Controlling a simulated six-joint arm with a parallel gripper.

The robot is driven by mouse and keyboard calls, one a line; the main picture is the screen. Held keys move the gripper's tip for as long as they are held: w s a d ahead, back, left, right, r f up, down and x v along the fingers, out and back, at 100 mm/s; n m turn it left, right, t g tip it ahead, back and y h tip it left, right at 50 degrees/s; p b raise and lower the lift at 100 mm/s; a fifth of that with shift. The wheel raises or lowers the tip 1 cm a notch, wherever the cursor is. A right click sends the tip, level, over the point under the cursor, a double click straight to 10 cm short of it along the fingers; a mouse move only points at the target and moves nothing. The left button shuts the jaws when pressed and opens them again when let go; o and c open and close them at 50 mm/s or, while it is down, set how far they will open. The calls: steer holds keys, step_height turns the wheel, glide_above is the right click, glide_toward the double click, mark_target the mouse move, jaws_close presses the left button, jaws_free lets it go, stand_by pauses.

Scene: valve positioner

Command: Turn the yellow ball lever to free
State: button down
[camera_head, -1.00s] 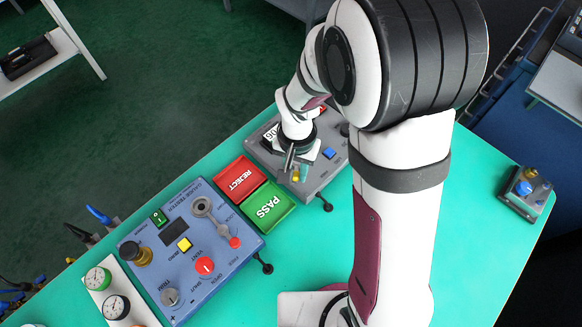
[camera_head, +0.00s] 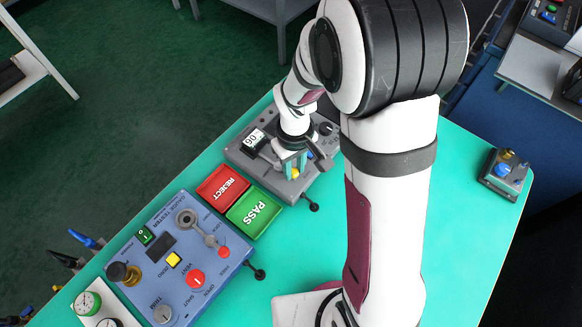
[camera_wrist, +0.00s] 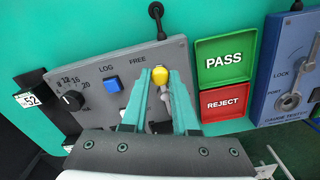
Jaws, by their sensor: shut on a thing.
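The yellow ball lever (camera_wrist: 160,75) is on the grey valve positioner panel (camera_wrist: 100,70), near its right end in the wrist view, just below and right of the printed word FREE. My gripper (camera_wrist: 160,88) has its two teal fingers on either side of the yellow ball and is shut on it. In the head view my gripper (camera_head: 291,161) is over the grey panel (camera_head: 240,153), with the yellow ball (camera_head: 295,173) showing at the fingertips. The lever's lower part and pivot are mostly hidden by the fingers.
Beside the lever are a blue button (camera_wrist: 113,84) and a black knob (camera_wrist: 72,100). The green PASS tray (camera_wrist: 225,60) and red REJECT tray (camera_wrist: 224,102) lie close by. A blue gauge tester (camera_head: 180,255) stands beyond them. Open teal table lies to the right.

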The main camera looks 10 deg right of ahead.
steer(key=shift+w+d+n, duration=0.15)
steer(key=shift+n, duration=0.35)
steer(key=c, duration=0.7)
jaws_free()
